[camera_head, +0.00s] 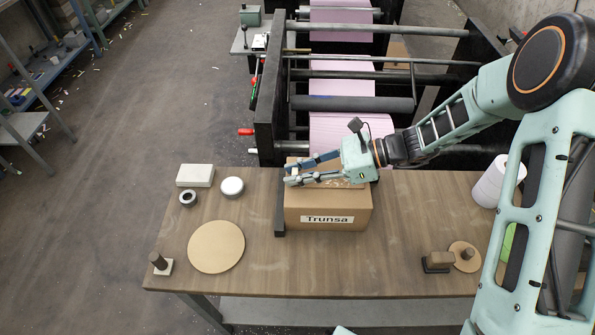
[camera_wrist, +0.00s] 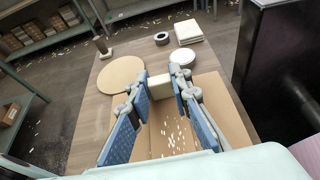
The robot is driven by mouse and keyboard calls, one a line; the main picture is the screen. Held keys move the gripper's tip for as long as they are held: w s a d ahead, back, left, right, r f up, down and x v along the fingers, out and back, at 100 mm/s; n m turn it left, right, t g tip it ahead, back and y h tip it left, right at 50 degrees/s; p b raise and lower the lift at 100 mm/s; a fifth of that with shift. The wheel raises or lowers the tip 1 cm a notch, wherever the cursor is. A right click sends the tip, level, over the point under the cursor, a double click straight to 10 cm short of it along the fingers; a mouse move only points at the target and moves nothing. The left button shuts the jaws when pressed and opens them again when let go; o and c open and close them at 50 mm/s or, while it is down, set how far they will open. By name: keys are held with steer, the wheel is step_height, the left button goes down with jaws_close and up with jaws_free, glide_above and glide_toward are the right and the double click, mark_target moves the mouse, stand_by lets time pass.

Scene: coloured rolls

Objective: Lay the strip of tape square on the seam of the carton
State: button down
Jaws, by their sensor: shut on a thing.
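The carton (camera_head: 330,200) is a brown box with a "Trunsa" label, standing on the wooden table. Its top (camera_wrist: 200,122) fills the lower middle of the wrist view, with white flecks and a lengthwise line that looks like the seam. My gripper (camera_head: 291,176) reaches over the carton from the right, its fingertips near the carton's left edge. In the wrist view my gripper (camera_wrist: 160,82) is shut on a small cream piece, apparently the strip of tape (camera_wrist: 159,88). Whether the piece touches the carton, and how square it lies to the seam, I cannot tell.
A dark bar (camera_head: 279,206) stands against the carton's left side. Left on the table (camera_head: 260,265) are a round tan disc (camera_head: 216,247), a white lidded tin (camera_head: 232,187), a dark ring (camera_head: 188,198) and a pale block (camera_head: 196,175). A roller machine (camera_head: 350,103) stands behind.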

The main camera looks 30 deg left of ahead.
steer(key=c, duration=1.2)
jaws_free()
steer(key=shift+v, duration=3)
